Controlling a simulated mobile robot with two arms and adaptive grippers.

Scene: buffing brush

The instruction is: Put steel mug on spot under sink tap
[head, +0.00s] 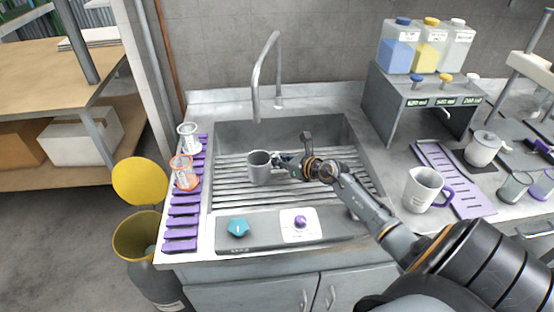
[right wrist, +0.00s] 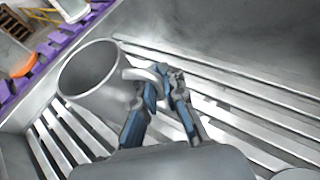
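The grey steel mug (head: 260,170) is in the sink, at or just above the slatted rack, in front of and below the tap spout (head: 256,112). I cannot tell whether its base touches the slats. My right gripper (head: 284,161) is at the mug's right side, at its handle. In the right wrist view the mug (right wrist: 90,78) has its open rim toward the camera, and the fingers (right wrist: 160,84) close around its handle, partly hiding it. My left gripper is not in view.
A purple rack (head: 182,222) with two small strainers lines the sink's left edge. A front panel (head: 267,231) carries a teal knob and a purple knob. A dispenser (head: 398,105) and a white pitcher (head: 421,190) stand right. A bin (head: 137,240) with a yellow lid stands left.

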